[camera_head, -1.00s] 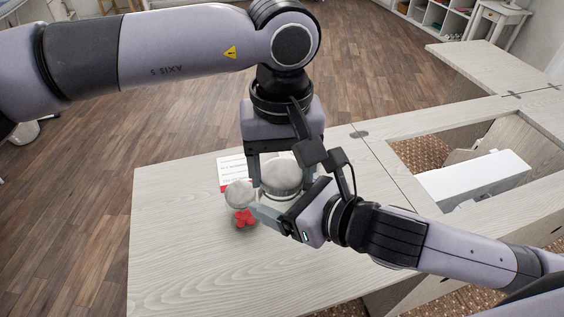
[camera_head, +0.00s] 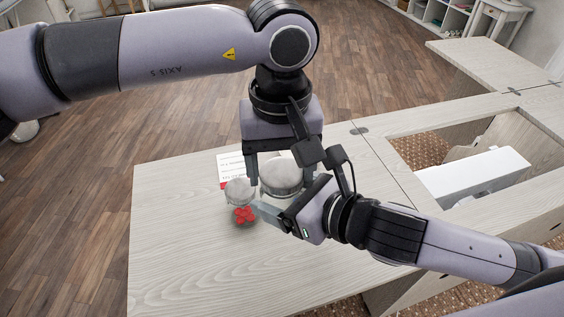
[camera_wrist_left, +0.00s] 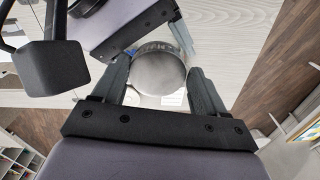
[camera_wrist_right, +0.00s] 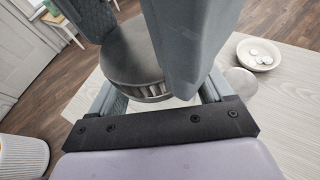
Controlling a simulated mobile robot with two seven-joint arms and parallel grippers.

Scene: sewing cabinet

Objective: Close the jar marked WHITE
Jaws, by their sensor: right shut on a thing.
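A large glass jar (camera_head: 279,192) stands on the table with a round grey lid (camera_head: 281,174) on top. I cannot read a label on it. In the right wrist view striped contents (camera_wrist_right: 152,90) show just below the lid's rim. My left gripper (camera_wrist_left: 163,62) points down over the lid, fingers apart on either side of it, with a small gap at one side. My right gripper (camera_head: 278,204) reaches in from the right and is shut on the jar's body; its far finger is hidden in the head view. How tightly the lid sits is unclear.
A small jar with red contents (camera_head: 244,214) and its own grey lid (camera_head: 239,190) stands close left of the large jar. A printed card (camera_head: 231,165) lies behind. A bowl with white discs (camera_wrist_right: 258,54) shows in the right wrist view. The table's front left is clear.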

